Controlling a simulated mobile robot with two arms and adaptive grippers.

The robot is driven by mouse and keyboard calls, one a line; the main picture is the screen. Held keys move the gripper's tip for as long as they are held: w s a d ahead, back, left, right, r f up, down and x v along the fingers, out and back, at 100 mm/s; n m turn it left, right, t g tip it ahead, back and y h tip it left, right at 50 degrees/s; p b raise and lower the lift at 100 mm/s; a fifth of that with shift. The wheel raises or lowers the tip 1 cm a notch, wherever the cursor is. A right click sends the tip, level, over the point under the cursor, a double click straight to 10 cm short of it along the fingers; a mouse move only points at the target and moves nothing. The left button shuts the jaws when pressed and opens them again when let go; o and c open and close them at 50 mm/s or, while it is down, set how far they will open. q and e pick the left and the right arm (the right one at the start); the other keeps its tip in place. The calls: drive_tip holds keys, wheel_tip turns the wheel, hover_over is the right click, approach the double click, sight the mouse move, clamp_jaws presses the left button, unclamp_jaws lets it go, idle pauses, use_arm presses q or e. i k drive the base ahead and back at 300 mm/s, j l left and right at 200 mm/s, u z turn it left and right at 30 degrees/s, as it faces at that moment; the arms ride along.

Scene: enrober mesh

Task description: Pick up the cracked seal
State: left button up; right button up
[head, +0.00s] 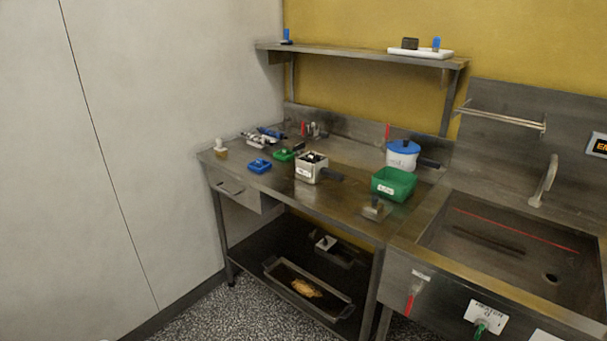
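I cannot pick out a cracked seal in the head view; the small items are too small to tell apart. A steel worktable (345,215) stands against the wall. On it are a small blue tray (259,166), a small green tray (284,155) and a steel box (310,170) with dark contents and a dark handle. A green bin (393,184) with a white label sits at the right. The contents of these containers are unclear. Neither of my grippers is in view.
A white pot with a blue lid (403,153) stands behind the bin. A sink (510,255) adjoins on the right. A wall shelf (360,55) hangs above. A metal tray (282,285) lies on the lower shelf. The table's front middle is mostly clear.

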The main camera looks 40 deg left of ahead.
sight(310, 157)
drive_tip(key=u, duration=1.45)
